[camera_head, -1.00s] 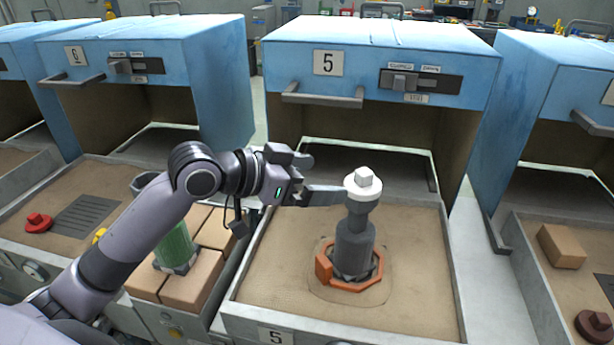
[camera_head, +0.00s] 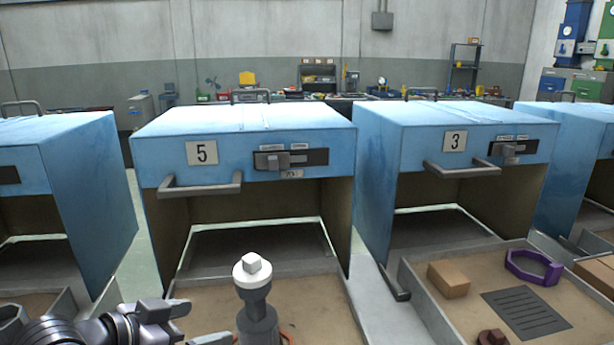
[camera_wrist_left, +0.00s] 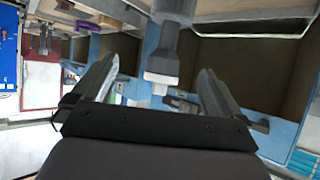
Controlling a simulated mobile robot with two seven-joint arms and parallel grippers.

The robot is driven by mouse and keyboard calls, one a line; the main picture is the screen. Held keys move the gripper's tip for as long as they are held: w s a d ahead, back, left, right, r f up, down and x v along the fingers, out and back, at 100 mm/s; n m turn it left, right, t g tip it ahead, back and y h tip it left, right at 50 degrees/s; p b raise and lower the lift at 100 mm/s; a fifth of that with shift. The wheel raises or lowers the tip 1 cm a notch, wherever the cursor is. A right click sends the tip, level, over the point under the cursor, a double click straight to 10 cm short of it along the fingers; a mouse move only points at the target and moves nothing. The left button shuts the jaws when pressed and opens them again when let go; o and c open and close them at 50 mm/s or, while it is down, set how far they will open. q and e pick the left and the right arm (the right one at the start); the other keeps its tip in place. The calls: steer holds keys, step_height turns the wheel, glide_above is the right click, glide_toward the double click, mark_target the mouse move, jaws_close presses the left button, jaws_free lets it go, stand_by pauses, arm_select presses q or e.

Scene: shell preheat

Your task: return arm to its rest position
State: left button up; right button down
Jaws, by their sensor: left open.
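My left gripper (camera_head: 188,322) is low at the left in the head view, with its jaws apart and nothing between them. It is just left of a dark grey shell-like post (camera_head: 258,322) with a white cap and a small knob on top. The post stands upright in the tray of station 5; its base is cut off by the frame. In the left wrist view my open left gripper (camera_wrist_left: 158,72) frames a grey post with a pale end (camera_wrist_left: 163,62), which appears beyond the fingers. My right gripper does not show.
Blue hood 5 (camera_head: 240,128) stands behind the post, with a handle and slider switch. Blue hood 3 (camera_head: 455,140) is to its right. Its tray holds a tan block (camera_head: 448,280), a purple ring (camera_head: 533,266) and a dark grille (camera_head: 525,314). Benches line the back wall.

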arm_select(q)
steer(key=s+a+f+n+g+y, duration=0.2)
steer(key=s+f+n+g+y, duration=0.1)
steer(key=s+f, duration=0.75)
steer(key=s+a+f+n+g+y, duration=0.3)
steer(key=s+f, duration=0.4)
steer(key=s, duration=0.6)
steer(key=w+d+f+m+t+h+p, duration=0.1)
steer(key=w+d+f+t+p, duration=0.1)
steer(key=w+f+t, duration=0.4)
steer(key=shift+w+d+f+m+t, duration=0.3)
steer(key=shift+w+d+f, duration=0.15)
steer(key=shift+d+f, duration=0.2)
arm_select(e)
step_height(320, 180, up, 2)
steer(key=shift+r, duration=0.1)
arm_select(q)
steer(key=shift+s, duration=0.1)
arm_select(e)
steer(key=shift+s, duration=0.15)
